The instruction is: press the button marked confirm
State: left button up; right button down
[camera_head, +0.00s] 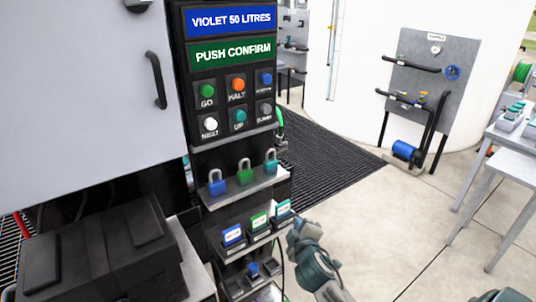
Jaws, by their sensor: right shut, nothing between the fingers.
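A black panel (184,88) carries a blue screen reading "VIOLET 50 LITRES" and a green screen (233,52) reading "PUSH CONFIRM". Below them are two rows of buttons. The top row has a green GO button (207,90), an orange HALT button (238,85) and a blue button (266,79) whose longer label is too small to read surely. The lower row has a white NEXT button (210,123), a teal UP button (239,116) and a dark grey button (265,109) with an unclear label. My right gripper (296,232) is shut and empty, below and right of the buttons, apart from them. My left gripper is out of view.
A shelf with blue, green and teal padlocks (245,172) juts out below the buttons. Lower shelves hold small labelled blocks (258,221) beside my right gripper. A black case (85,255) stands at lower left. Open floor (400,220) lies to the right.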

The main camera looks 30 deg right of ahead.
aim_at(267, 79)
pick_arm(q)
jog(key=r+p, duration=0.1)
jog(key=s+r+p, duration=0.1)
jog(key=p, duration=0.1)
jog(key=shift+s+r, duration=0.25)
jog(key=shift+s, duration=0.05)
pick_arm(e)
notch_tip(267, 79, up, 38)
jog(key=a+n+t+h, duration=0.1)
jog(key=a+n+t, duration=0.1)
jog(key=n+t, duration=0.7)
jog(key=t, duration=0.2)
jog(key=shift+s+a+t, duration=0.2)
jog(key=shift+s+t, duration=0.1)
jog(key=shift+s, duration=0.05)
jog(key=shift+w+r+h, duration=0.1)
jog(key=shift+h, duration=0.4)
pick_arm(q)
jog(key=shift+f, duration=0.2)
pick_arm(e)
jog(key=w, duration=0.8)
jog(key=shift+w+a+y, duration=0.3)
jog(key=shift+w+a, duration=0.05)
pick_arm(q)
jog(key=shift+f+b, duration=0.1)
jog(key=shift+b, duration=0.25)
pick_arm(e)
jog(key=shift+w, duration=0.15)
